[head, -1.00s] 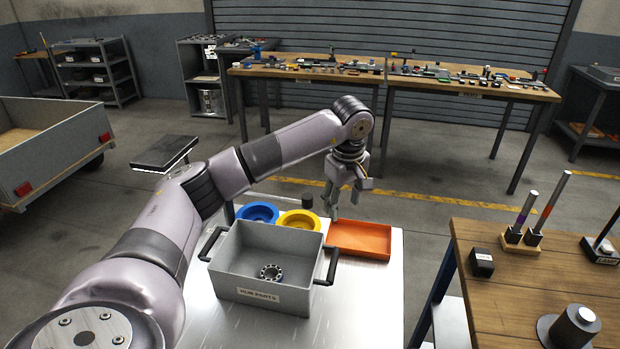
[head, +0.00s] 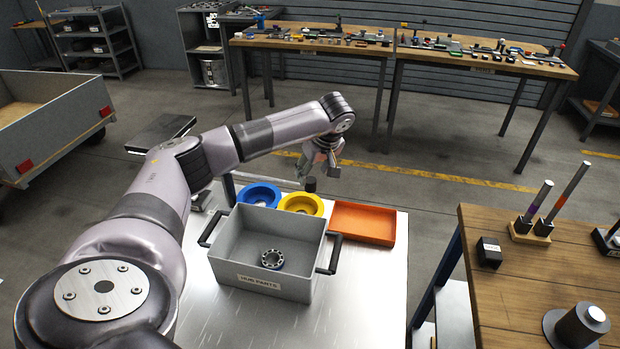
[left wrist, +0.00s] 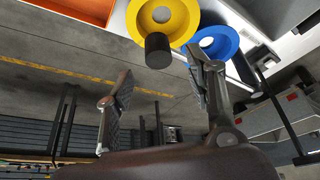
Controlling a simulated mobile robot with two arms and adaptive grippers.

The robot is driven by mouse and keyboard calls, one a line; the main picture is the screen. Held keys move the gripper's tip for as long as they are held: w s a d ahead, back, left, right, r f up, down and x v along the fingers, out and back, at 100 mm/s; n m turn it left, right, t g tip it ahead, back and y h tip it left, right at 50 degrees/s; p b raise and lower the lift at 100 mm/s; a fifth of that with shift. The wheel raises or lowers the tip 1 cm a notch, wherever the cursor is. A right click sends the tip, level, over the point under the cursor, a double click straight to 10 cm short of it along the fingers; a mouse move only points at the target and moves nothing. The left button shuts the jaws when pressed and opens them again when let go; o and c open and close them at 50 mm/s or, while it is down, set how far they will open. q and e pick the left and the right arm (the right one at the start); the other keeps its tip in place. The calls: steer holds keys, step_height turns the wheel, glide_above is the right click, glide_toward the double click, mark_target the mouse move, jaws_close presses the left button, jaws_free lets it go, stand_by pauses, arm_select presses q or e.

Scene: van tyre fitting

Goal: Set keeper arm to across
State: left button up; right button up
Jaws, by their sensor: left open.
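A thin grey bar (head: 265,179), which looks like the keeper arm, runs along the far edge of the metal cart behind the rings. A short black cylindrical knob (head: 310,184) stands at its right end; the knob also shows in the left wrist view (left wrist: 158,50). My left gripper (head: 321,172) is open and empty, pointing down close to the knob. In the left wrist view its spread fingers (left wrist: 150,78) are on either side of the knob's line, with the knob apparently beyond the tips. I cannot tell whether they touch. My right gripper is out of view.
The cart top (head: 355,290) carries a grey hub parts bin (head: 240,270) with a bearing ring inside, a blue ring (head: 259,195), a yellow ring (head: 301,203) and an orange tray (head: 363,222). A wooden bench (head: 520,275) stands at the right. Open floor lies behind the cart.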

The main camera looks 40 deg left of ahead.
mark_target(310, 181)
arm_select(q)
steer(key=x, duration=0.5)
steer(key=shift+a+f+p, duration=0.1)
steer(key=shift+f+p, duration=0.2)
steer(key=shift+c, duration=0.3)
jaws_close()
steer(key=shift+s, duration=0.1)
